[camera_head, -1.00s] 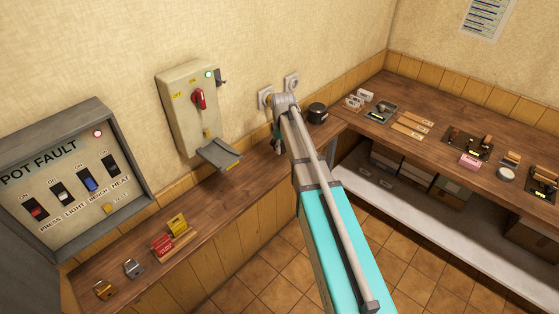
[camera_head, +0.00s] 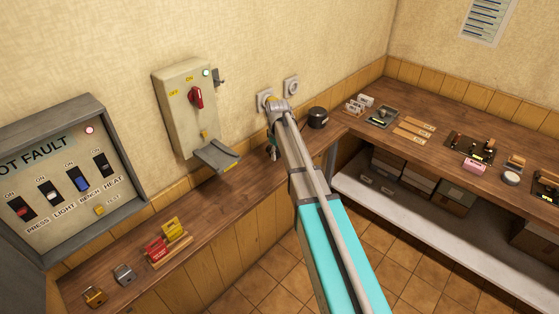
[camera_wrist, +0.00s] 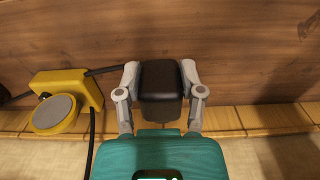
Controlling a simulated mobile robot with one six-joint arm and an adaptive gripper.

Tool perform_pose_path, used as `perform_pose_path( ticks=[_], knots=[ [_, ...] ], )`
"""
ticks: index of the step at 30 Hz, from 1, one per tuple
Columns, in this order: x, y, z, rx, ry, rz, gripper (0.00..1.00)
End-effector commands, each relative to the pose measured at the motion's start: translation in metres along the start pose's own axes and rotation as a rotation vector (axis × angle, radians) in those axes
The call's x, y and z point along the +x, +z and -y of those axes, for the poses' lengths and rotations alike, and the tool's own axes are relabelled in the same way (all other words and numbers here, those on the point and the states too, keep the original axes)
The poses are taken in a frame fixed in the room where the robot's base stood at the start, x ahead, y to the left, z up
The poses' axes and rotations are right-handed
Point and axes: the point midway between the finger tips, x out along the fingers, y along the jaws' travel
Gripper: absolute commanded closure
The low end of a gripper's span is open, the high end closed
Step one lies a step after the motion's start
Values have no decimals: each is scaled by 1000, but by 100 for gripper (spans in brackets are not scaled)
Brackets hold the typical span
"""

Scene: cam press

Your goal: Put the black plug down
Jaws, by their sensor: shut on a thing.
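The black plug (camera_wrist: 160,98) is a dark block between the two grey fingers of my gripper (camera_wrist: 160,74) in the wrist view. My gripper is shut on it, with a finger touching each side. Wooden bench top lies behind the plug in that view; I cannot tell whether the plug touches it.
A yellow block with a grey round face (camera_wrist: 54,112) and dark cables is left of the plug in the wrist view.

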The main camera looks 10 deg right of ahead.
Motion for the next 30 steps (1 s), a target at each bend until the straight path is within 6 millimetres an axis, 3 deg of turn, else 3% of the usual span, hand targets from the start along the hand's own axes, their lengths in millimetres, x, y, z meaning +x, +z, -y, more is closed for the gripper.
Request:
perform_pose_path(
  ticks=[15, 30],
  knots=[
    [38, -8, -2, -1, 0, 0, 99],
    [40, -8, -2, -1, 0, 0, 99]
  ],
)
